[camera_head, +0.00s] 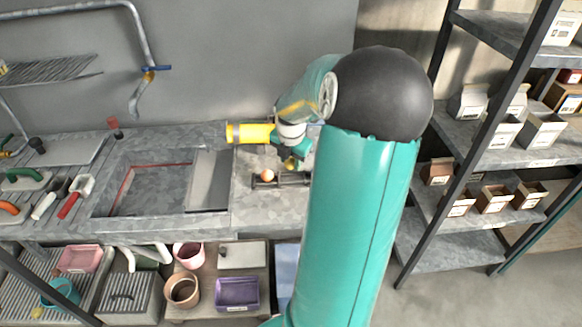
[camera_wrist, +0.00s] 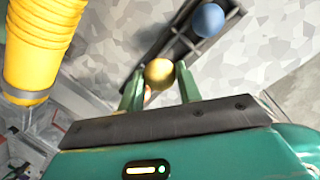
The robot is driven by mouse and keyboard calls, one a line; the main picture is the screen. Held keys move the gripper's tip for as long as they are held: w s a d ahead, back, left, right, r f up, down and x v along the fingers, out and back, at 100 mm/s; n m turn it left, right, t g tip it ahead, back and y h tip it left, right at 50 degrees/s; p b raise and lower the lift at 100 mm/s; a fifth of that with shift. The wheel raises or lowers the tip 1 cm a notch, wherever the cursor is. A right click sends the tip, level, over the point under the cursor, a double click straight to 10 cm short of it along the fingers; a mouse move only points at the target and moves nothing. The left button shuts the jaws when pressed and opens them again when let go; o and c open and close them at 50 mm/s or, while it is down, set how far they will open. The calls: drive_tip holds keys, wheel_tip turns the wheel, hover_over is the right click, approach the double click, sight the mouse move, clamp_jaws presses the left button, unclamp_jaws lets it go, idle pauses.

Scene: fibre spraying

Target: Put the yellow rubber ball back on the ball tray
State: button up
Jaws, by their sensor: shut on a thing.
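The yellow rubber ball (camera_wrist: 158,73) is held between the two green fingers of my gripper (camera_wrist: 160,86) in the wrist view. Just beyond it is the dark, narrow ball tray (camera_wrist: 181,46), with a blue ball (camera_wrist: 208,19) at its far end. In the head view the ball tray (camera_head: 288,184) lies on the grey worktop, with an orange ball (camera_head: 267,175) on its left part. My gripper (camera_head: 290,164) is just above and behind the tray there. The yellow ball cannot be made out in the head view. Whether it touches the tray is unclear.
A sink basin (camera_head: 150,190) is set in the worktop to the left, with several hand tools further left. A ridged yellow cylinder (camera_wrist: 40,45) is close to my gripper. Shelves (camera_head: 495,150) with small boxes stand at the right. A purple bin (camera_head: 237,292) is below the worktop.

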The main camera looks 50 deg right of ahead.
sight(292, 166)
drive_tip(key=shift+w+d+f, duration=0.15)
drive_tip(key=shift+d+f, duration=0.05)
drive_tip(key=shift+f, duration=0.15)
drive_tip(key=shift+s+a+x, duration=0.1)
drive_tip(key=shift+a+x, duration=0.05)
drive_tip(key=shift+x, duration=0.6)
drive_tip(key=shift+s+a+x, duration=0.1)
drive_tip(key=shift+a+x, duration=0.05)
drive_tip(key=shift+x, duration=0.55)
drive_tip(key=shift+f, duration=0.25)
drive_tip(key=o, duration=1)
drive_tip(key=shift+o, duration=0.2)
drive_tip(key=shift+r, duration=0.1)
drive_tip(key=shift+s+r, duration=0.1)
drive_tip(key=shift+r, duration=0.25)
drive_tip(key=v, duration=1.1)
drive_tip(key=shift+r, duration=0.2)
drive_tip(key=shift+a, duration=0.1)
